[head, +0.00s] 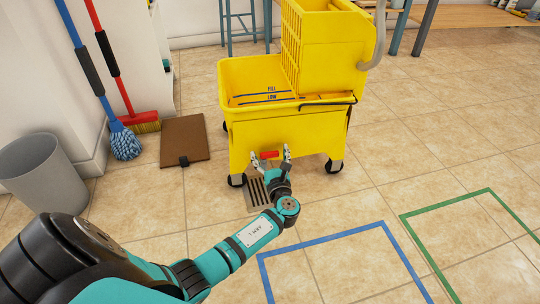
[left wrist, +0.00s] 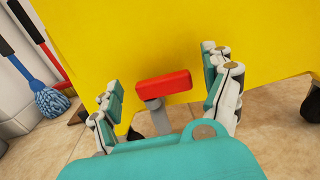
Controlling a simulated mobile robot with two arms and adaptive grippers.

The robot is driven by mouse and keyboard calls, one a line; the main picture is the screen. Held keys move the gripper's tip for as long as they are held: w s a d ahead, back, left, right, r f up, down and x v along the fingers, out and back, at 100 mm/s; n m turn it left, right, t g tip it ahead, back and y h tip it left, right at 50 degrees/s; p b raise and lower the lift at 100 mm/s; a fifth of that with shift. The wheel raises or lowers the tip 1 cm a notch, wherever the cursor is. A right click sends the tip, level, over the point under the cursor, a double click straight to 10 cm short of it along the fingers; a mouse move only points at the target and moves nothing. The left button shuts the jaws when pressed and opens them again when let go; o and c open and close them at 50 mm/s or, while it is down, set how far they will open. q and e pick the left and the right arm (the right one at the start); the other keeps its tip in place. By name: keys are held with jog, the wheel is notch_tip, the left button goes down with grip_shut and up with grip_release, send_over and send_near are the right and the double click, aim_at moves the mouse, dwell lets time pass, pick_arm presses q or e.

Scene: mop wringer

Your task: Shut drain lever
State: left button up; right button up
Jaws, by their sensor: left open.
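The yellow mop bucket (head: 285,137) stands on wheels in the middle of the head view. The red drain lever (head: 269,154) sits low on its near side. In the left wrist view the lever (left wrist: 164,87) shows as a red bar on a grey stem, in front of the yellow wall (left wrist: 150,40). My left gripper (head: 270,158) is open, with one finger on each side of the red lever. In the left wrist view its fingers (left wrist: 165,92) are apart from the lever, with gaps on both sides. My right gripper is in neither view.
A floor drain grate (head: 256,194) lies below the lever, partly behind my left arm. A grey bin (head: 43,172), a blue mop (head: 124,142), a red broom (head: 144,121) and a brown board (head: 185,141) are at left. Open tiled floor lies at right, with blue (head: 340,235) and green (head: 447,203) taped outlines.

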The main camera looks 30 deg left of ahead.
aim_at(267, 122)
pick_arm(q)
notch_tip(267, 122, up, 10)
jog(key=shift+r, duration=0.1)
dwell(0.4)
dwell(0.5)
